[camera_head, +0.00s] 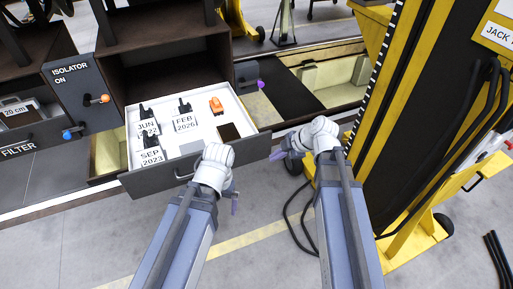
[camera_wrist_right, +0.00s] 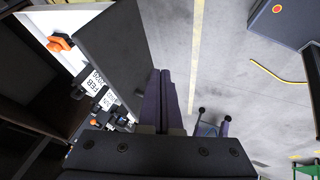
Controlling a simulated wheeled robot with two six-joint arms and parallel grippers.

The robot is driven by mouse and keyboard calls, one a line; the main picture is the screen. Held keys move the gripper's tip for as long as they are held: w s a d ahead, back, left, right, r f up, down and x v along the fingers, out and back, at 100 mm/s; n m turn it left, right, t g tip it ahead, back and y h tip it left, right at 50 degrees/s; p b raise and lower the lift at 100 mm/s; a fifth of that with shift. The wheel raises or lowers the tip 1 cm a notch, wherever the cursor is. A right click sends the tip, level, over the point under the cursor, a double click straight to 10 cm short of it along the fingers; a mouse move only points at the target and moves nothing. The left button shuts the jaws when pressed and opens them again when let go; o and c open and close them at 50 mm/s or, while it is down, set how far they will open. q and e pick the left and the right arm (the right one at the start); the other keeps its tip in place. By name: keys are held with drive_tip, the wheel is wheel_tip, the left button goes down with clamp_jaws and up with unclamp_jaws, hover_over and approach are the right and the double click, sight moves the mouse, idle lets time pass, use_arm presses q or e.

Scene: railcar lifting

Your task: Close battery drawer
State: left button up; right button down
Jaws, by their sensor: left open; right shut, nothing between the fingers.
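The battery drawer is pulled out of the dark cabinet, with a grey front (camera_head: 150,183) and a white tray inside. Its front also shows in the right wrist view (camera_wrist_right: 108,45). Black items labelled JUN 2022, FEB 2026 (camera_head: 184,118) and SEP 2023 lie in it, with an orange item (camera_head: 216,106) and a dark block. My left gripper (camera_head: 234,200) is open and empty in front of the drawer front; its arm hides part of the front. My right gripper (camera_head: 277,155) is shut and empty beside the drawer's right end; its purple fingers (camera_wrist_right: 165,100) lie together.
A small panel with a purple knob (camera_head: 250,78) is at the right. A yellow jack column (camera_head: 400,80) stands close on the right. The floor in front is mostly clear.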

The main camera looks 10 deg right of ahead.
drive_tip(key=b, duration=0.8)
approach(249, 158)
wheel_tip(249, 158, down, 4)
drive_tip(key=a, duration=0.2)
drive_tip(key=shift+w+a+n, duration=0.1)
drive_tip(key=shift+w+n, duration=0.2)
drive_tip(key=shift+w, duration=0.4)
